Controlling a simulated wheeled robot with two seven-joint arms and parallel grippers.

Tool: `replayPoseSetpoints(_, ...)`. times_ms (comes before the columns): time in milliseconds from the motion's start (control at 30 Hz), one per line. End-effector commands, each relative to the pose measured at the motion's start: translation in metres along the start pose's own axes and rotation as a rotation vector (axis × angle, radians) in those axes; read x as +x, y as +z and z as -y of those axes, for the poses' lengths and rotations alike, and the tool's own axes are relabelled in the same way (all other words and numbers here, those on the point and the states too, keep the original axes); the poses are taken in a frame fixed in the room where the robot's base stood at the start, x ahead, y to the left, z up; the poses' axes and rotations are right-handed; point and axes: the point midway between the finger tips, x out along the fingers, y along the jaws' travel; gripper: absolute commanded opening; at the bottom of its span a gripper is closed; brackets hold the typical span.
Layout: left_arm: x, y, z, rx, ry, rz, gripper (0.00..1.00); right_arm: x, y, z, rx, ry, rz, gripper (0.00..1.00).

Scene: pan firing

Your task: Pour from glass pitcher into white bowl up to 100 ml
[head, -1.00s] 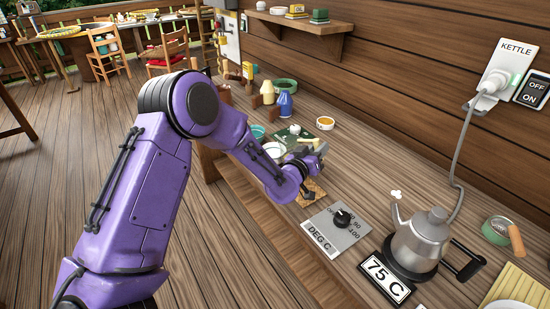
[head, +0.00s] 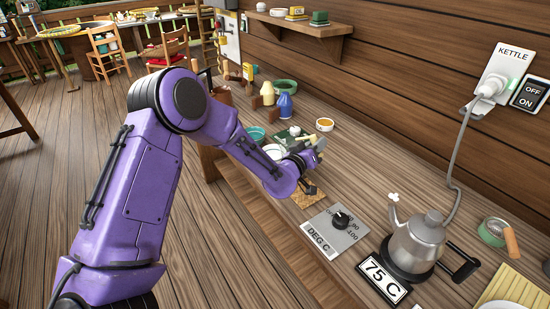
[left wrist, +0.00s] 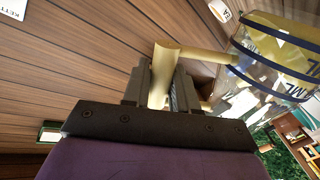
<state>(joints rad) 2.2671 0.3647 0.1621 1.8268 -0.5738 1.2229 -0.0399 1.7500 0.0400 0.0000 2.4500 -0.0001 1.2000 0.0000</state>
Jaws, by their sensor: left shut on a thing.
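My left gripper (left wrist: 160,88) is shut on the tan handle of the glass pitcher (left wrist: 275,62) in the left wrist view. The clear pitcher has dark bands and "ML" lettering, and its handle runs from the jaws to its wall at the upper right. I cannot tell its fill level. In the head view my left gripper (head: 311,158) is small and far along the counter, and the pitcher is hard to make out there. A white bowl (head: 272,151) stands just behind my left forearm, partly hidden by it. My right gripper is not in view.
A kettle (head: 418,240) stands at the right beside a "75 C" sign (head: 384,281) and a temperature dial panel (head: 335,232). A teal bowl (head: 255,134), a blue bottle (head: 285,106) and a small orange-filled dish (head: 325,125) stand near the hand.

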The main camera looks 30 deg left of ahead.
Motion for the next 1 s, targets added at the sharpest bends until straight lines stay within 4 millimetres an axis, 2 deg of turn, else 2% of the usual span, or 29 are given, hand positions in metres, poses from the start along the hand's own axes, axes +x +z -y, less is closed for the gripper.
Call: replayPoseSetpoints(1000, 0.000, -0.021, -0.001, -0.148, 0.002, 0.003, 0.00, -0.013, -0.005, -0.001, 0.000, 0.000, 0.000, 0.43)
